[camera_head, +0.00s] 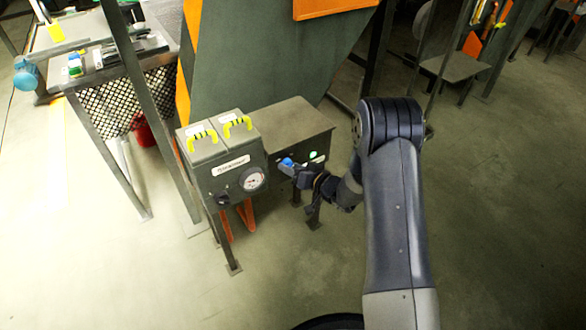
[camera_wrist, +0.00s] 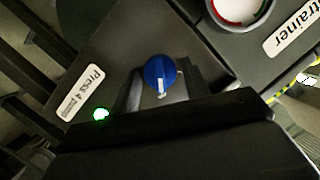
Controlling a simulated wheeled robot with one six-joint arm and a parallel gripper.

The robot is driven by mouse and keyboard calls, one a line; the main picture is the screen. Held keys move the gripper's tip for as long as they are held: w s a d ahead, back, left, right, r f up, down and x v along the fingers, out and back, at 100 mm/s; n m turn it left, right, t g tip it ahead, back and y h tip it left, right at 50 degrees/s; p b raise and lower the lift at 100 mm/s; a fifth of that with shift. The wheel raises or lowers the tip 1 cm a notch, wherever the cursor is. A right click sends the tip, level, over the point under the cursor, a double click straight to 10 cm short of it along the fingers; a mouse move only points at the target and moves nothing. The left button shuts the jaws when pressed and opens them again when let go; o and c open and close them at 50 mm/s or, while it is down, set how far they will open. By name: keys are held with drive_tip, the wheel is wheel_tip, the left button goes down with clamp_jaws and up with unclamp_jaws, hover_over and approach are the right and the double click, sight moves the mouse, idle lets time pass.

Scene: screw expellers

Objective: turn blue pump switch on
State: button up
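The blue pump switch (camera_wrist: 159,72) is a round knob with a white pointer mark, on a dark panel labelled "Press 4". In the wrist view its mark points down toward my gripper (camera_wrist: 161,88). My gripper's two fingers stand on either side of the knob, with a narrow gap seeming to show at each side. In the head view the knob (camera_head: 287,162) is partly visible at the tip of my gripper (camera_head: 297,172), on the front of the dark box. Whether the fingers touch the knob is hard to see.
A lit green lamp (camera_head: 313,155) sits beside the switch; it also shows in the wrist view (camera_wrist: 100,114). A grey box (camera_head: 222,165) with yellow handles and a round gauge (camera_head: 252,179) stands close at left. The floor in front is clear.

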drive_tip(key=shift+o, duration=1.1)
drive_tip(key=p+v, duration=0.2)
drive_tip(key=v, duration=0.8)
drive_tip(key=shift+s+d, duration=0.3)
drive_tip(key=b+x, duration=0.2)
drive_tip(key=x, duration=0.8)
drive_tip(key=shift+w+a, duration=0.3)
